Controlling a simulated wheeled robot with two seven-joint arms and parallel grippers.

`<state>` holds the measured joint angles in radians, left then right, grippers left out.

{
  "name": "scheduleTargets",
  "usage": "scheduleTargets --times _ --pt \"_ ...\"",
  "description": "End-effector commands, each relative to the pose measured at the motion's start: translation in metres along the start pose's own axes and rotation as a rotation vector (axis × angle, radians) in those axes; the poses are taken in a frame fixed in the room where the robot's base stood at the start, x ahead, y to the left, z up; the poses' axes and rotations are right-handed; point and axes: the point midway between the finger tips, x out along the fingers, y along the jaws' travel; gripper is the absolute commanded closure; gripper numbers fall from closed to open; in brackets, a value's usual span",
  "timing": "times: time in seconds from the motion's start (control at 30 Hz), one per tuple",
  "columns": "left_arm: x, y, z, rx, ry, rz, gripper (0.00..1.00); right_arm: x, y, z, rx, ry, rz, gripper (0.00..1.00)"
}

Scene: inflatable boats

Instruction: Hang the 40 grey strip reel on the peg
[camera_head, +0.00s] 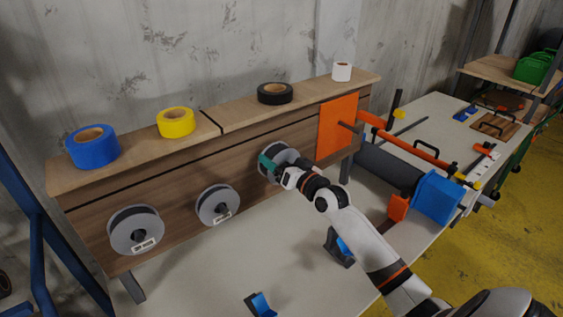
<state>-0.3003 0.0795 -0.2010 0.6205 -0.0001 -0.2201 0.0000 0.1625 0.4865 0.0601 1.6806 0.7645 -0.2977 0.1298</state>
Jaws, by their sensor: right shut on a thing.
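A grey strip reel (284,153) with a dark middle is at the right part of the wooden panel front. My right gripper (269,164) is shut on this reel at its lower left edge. The gripper and wrist cover part of the reel, so I cannot tell whether it is on a peg or held just in front of the panel. Two similar grey reels, one in the middle (209,205) and one at the left (125,235), hang on the panel with white labels too small to read. A peg (349,127) sticks out of the orange plate (334,137). My left gripper is not in view.
Blue (92,151), yellow (176,124), black (266,95) and white (342,73) tape rolls stand on the shelf above. Blue-and-black holders (261,305) stand on the pale table (205,270). A dark roll (388,168) and blue block (437,197) lie at the right.

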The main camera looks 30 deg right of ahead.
Motion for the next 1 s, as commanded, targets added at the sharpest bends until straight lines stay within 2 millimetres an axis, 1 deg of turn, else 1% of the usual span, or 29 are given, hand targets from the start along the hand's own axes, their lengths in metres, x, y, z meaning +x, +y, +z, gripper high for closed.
scheduleTargets --times 0.37,0.4,0.47,0.5,0.77,0.87,0.97,1.0 --pt "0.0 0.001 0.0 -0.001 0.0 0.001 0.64 0.0 0.0 0.002 -0.001 -0.003 0.001 0.48" --pt "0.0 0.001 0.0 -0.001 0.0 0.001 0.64 0.0 0.0 0.002 -0.001 -0.003 0.001 0.11" --pt "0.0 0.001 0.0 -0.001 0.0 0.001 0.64 0.0 0.0 0.002 -0.001 -0.003 0.001 0.02" --pt "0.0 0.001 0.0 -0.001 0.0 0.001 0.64 0.0 0.0 0.001 -0.001 -0.003 0.001 0.0" --pt "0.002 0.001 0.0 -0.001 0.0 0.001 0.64 -0.003 -0.001 -0.002 -0.001 0.002 0.0 0.0" --pt "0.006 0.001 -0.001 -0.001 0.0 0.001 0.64 -0.013 -0.001 -0.003 -0.002 0.002 0.0 0.0" --pt "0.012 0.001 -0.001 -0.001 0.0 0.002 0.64 -0.03 -0.001 -0.004 -0.002 0.002 0.0 0.0" --pt "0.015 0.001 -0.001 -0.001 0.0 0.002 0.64 -0.038 -0.002 -0.005 -0.003 0.001 0.0 0.0"
